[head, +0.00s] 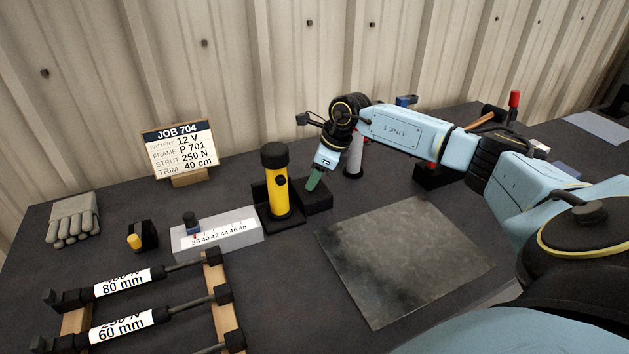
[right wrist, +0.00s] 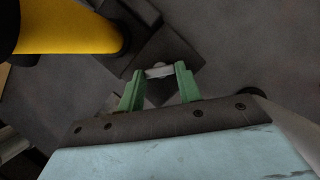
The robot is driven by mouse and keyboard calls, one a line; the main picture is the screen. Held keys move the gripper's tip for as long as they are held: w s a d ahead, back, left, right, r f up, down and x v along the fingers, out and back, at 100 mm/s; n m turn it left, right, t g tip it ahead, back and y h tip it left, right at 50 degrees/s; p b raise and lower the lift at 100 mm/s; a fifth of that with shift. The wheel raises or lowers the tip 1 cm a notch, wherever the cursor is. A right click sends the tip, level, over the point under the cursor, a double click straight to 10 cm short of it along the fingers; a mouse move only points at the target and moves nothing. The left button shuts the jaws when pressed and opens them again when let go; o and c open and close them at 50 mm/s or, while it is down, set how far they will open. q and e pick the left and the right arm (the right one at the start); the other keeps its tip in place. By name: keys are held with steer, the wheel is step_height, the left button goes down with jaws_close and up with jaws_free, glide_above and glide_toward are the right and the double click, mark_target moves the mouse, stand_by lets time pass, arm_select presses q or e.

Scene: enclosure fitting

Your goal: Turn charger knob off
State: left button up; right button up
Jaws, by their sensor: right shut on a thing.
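The charger is a dark block (head: 318,197) beside the yellow flashlight (head: 276,190), which stands upright in a black base. My right gripper (head: 314,180) reaches down over the charger, its green fingers pointing at its top. In the right wrist view, the right gripper's fingers (right wrist: 158,74) are shut on a small pale grey knob (right wrist: 159,72) above the dark block. In the head view the knob is hidden by the fingers. Which setting it points to cannot be told. My left gripper is not in view.
A job card (head: 180,150) stands at the back left. A grey scale block (head: 217,232), gloves (head: 74,220) and a rack of struts (head: 122,283) are to the left. A grey mat (head: 403,260) lies bare in front. A pale cylinder (head: 354,158) stands just behind my right gripper.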

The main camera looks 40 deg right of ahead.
steer(key=shift+w+d+n+y+b, duration=0.1)
steer(key=shift+n+y+b, duration=0.3)
steer(key=shift+n, duration=0.5)
steer(key=shift+n+g+b, duration=0.45)
steer(key=shift+n+g, duration=0.05)
steer(key=shift+n, duration=0.4)
steer(key=shift+w+d+n+b, duration=0.1)
steer(key=shift+n+b, duration=0.25)
steer(key=shift+n, duration=0.35)
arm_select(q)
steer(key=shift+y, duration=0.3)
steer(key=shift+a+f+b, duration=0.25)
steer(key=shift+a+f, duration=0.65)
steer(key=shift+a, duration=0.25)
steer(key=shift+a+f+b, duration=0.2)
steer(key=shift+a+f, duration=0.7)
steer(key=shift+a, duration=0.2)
arm_select(e)
steer(key=shift+n+g+y, duration=0.3)
steer(key=shift+n+g, duration=0.4)
steer(key=shift+n, duration=0.4)
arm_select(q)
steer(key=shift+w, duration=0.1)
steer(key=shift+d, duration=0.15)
arm_select(e)
steer(key=o, duration=1)
